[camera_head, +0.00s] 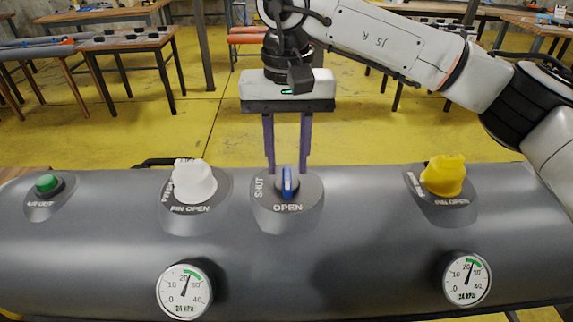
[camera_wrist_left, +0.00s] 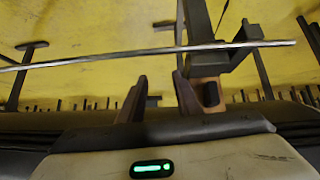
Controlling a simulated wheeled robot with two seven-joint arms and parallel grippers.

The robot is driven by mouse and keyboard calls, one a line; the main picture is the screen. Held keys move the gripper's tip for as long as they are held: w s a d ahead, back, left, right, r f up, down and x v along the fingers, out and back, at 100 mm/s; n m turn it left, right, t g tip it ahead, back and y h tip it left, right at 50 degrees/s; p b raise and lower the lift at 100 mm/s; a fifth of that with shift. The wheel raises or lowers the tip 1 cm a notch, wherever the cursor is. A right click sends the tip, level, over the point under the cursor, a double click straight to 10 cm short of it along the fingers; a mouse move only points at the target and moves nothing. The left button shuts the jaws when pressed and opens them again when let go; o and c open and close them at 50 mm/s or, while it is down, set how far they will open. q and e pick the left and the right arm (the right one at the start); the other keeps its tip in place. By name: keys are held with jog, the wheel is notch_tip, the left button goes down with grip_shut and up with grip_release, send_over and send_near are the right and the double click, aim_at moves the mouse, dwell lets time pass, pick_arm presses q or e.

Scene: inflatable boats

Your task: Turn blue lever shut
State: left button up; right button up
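The blue lever (camera_head: 287,183) sits on a round dark base on the grey inflatable tube (camera_head: 330,215). It stands upright in the head view, in line with the OPEN label below it; the SHUT label is on the base's left. My right gripper (camera_head: 287,170) points down with its two purple fingers apart, one on each side of the lever's top. Whether they touch the lever is unclear. My left gripper (camera_wrist_left: 158,77) shows only in the left wrist view, with its fingers apart and nothing visible between them.
A white valve knob (camera_head: 194,182) is left of the lever and a yellow one (camera_head: 444,175) is right. A green button (camera_head: 47,184) is at far left. Two gauges (camera_head: 184,290) (camera_head: 467,279) are on the front. Tables (camera_head: 120,42) stand behind on yellow floor.

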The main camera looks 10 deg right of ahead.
jog(key=shift+f, duration=1.15)
grip_shut()
